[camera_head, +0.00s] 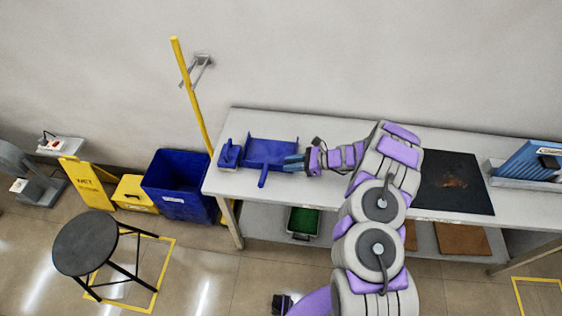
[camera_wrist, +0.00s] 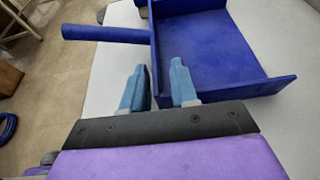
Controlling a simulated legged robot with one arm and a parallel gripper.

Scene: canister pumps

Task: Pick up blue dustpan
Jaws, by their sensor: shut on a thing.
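The blue dustpan (camera_head: 270,150) is at the left end of the grey workbench, with its round handle (camera_head: 263,178) toward the front edge. I cannot tell whether it rests on the bench top or is just clear of it. My gripper (camera_head: 293,162) reaches it from the right. In the wrist view the dustpan (camera_wrist: 210,45) fills the upper right and its handle points left. My gripper's two light-blue fingers (camera_wrist: 160,88) stand on either side of the dustpan's near side wall, shut on it. The lower part of that wall is partly hidden by the fingers.
The workbench (camera_head: 330,125) has a smaller blue item (camera_head: 229,153) left of the dustpan. A black mat (camera_head: 453,183) and a blue device (camera_head: 535,160) lie right. A blue bin (camera_head: 182,185), yellow pole (camera_head: 190,95) and black stool (camera_head: 86,243) stand left.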

